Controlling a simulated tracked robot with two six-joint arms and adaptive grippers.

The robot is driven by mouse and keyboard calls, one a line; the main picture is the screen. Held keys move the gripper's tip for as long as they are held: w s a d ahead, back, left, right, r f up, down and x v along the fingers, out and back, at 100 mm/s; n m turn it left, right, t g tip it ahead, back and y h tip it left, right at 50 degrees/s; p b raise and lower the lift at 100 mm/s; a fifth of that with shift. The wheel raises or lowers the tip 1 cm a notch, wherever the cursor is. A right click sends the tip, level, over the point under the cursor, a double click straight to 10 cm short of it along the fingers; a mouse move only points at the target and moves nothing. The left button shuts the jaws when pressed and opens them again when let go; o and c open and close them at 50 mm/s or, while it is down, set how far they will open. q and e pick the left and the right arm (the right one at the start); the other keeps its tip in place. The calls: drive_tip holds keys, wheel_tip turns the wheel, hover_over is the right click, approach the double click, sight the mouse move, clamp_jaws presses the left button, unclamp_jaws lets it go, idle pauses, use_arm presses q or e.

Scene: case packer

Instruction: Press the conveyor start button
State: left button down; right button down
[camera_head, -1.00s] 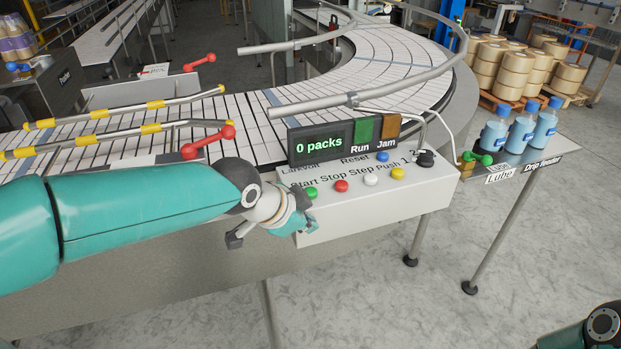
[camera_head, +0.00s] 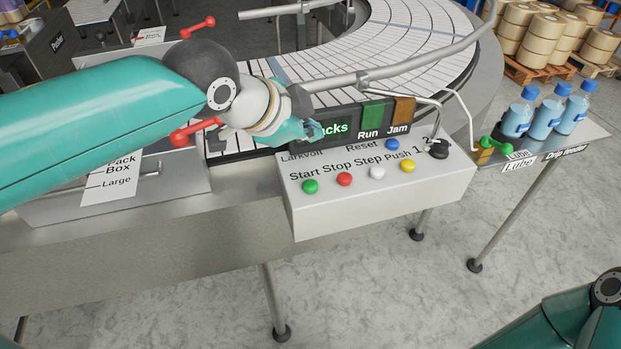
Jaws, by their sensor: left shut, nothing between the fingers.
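The green start button (camera_head: 310,187) sits at the left end of the front row on the white control box (camera_head: 385,205), under the printed word Start. It is in plain sight, with nothing over it. My left gripper (camera_head: 312,130) is shut and empty. It is up and behind the button in the picture, in front of the dark display (camera_head: 345,127), and hides the left part of its text. I cannot tell whether it touches the display. My right gripper is out of view; only part of my right arm shows at the lower right.
Red (camera_head: 344,180), white (camera_head: 375,173) and yellow (camera_head: 407,166) buttons follow to the right. A blue button (camera_head: 392,145) and a black knob (camera_head: 438,149) are behind them. The Lube shelf (camera_head: 590,131) with bottles stands at the right. The space in front of the box is clear.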

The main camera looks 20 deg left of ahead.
use_arm(q)
drive_tip(key=b, duration=0.6)
hover_over(309, 186)
wheel_tip(309, 186, down, 8)
drive_tip(key=shift+r, duration=0.2)
drive_tip(key=shift+f+b, duration=0.7)
drive_tip(key=shift+b, duration=0.05)
idle(0.4)
drive_tip(key=shift+f+b, duration=0.35)
drive_tip(key=shift+b, duration=0.05)
